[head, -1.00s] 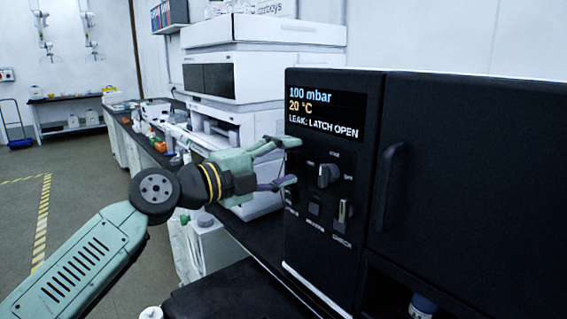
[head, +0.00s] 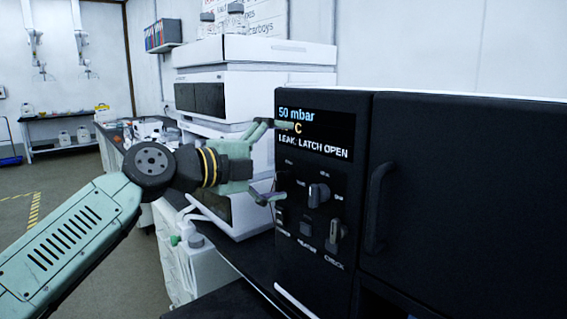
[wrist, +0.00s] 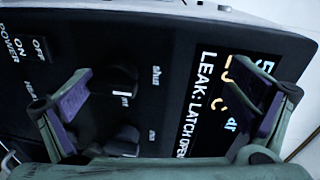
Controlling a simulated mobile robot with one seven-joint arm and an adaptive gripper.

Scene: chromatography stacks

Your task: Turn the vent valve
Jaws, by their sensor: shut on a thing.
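The black instrument's control panel (head: 312,215) carries several knobs and switches. One knob (head: 318,195) has a pale pointer, and a lever-like control (head: 334,234) sits below it. The labels are too blurred in the head view to tell which control is the vent valve. My gripper (head: 264,160) is at the panel's left edge with its fingers spread wide. In the wrist view, the fingers (wrist: 165,108) stand apart over the panel, with dark knobs (wrist: 118,88) nearer the left finger and the display nearer the right. I see nothing pinched between them. One fingertip partly covers the display.
The display (head: 314,130) reads 50 mbar and "LEAK: LATCH OPEN". A door handle (head: 380,207) protrudes right of the panel. A white instrument stack (head: 250,60) stands close behind my gripper. Open floor (head: 75,235) lies at left.

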